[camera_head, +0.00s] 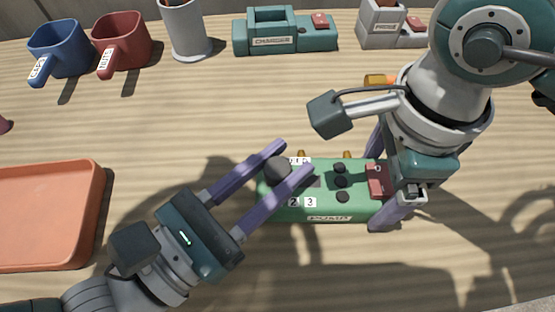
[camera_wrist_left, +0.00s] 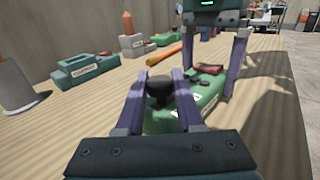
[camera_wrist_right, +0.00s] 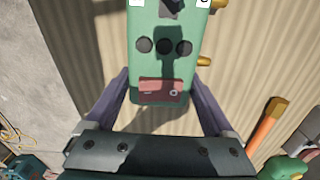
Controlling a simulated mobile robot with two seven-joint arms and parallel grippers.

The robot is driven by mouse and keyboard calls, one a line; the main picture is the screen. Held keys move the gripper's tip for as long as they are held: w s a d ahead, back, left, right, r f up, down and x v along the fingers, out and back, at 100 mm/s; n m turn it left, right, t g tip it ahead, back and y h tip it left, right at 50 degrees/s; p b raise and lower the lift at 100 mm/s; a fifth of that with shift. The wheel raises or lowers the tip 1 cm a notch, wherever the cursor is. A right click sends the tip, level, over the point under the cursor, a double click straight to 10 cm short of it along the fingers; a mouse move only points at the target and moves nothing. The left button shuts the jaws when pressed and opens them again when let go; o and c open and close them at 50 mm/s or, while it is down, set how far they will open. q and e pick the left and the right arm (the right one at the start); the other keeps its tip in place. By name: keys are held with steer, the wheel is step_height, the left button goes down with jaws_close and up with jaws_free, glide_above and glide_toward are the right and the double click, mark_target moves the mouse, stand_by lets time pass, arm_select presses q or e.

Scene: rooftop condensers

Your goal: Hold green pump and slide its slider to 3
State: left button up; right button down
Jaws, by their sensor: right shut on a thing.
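The green pump (camera_head: 335,208) lies on the table, with its label on the near side and a dark round slider knob (camera_head: 277,168) at its left end. Number tags 2 and 3 (camera_head: 302,202) show near the knob; the other tags are partly covered. My right gripper (camera_head: 377,182) is shut on the pump's right end, beside the red patch (camera_wrist_right: 160,91). My left gripper (camera_head: 297,157) is open, its fingers on either side of the knob. In the left wrist view the knob (camera_wrist_left: 160,90) stands between the fingers, with a gap visible.
An orange tray (camera_head: 98,215) lies at the left. Blue (camera_head: 62,47) and red (camera_head: 122,38) mugs, a pale cup (camera_head: 186,30), a green charger (camera_head: 284,32) and a grey box (camera_head: 381,24) stand along the back. An orange-handled tool (camera_head: 378,80) lies behind the pump.

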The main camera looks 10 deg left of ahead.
arm_select(q)
jaws_close()
stand_by(0.9)
